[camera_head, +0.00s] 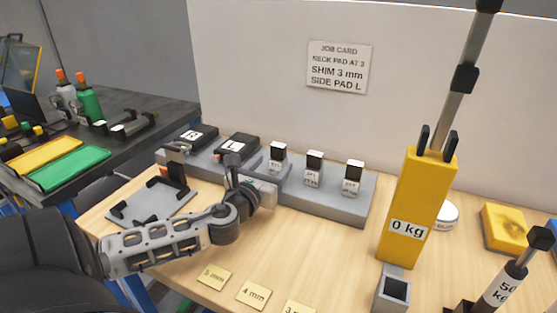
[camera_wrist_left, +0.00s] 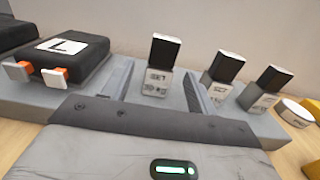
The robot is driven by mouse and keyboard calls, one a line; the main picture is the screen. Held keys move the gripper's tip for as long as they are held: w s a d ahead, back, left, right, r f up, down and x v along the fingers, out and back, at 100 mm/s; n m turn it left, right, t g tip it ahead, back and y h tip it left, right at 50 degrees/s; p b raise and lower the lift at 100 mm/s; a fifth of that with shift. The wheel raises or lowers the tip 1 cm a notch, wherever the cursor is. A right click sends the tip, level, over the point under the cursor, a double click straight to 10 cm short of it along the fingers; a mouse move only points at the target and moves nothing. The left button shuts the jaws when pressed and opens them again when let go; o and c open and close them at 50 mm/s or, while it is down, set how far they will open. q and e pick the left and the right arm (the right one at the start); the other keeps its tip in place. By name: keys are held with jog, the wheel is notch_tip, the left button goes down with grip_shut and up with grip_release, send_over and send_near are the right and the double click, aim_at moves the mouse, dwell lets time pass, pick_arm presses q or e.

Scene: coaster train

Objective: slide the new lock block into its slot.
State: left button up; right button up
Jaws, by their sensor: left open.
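Several small blocks with black tops and printed grey fronts stand in a row on a long grey rack. The leftmost block (camera_head: 277,156) also shows in the left wrist view (camera_wrist_left: 157,85). The middle block (camera_head: 314,168) and right block (camera_head: 353,177) stand apart from it. The print is too small to tell which is the new lock block. My left gripper (camera_head: 272,170) is open at the rack, its fingers to either side of the leftmost block in the left wrist view (camera_wrist_left: 163,92). I cannot tell whether they touch it. I cannot tell which opening is the slot.
Two black pads, one marked L (camera_head: 236,147), lie on the rack (camera_head: 335,208) at left. A yellow 0 kg column (camera_head: 413,205) rises at right, behind a grey hollow socket (camera_head: 391,289). A grey tray (camera_head: 150,203) is left; thickness cards (camera_head: 254,294) lie in front.

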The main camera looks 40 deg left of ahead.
aim_at(276, 159)
pick_arm(q)
jog(key=shift+p+x, duration=0.3)
jog(key=shift+x, duration=2.85)
jog(key=shift+d+r, duration=0.1)
jog(key=shift+r, duration=0.05)
jog(key=c, duration=1.2)
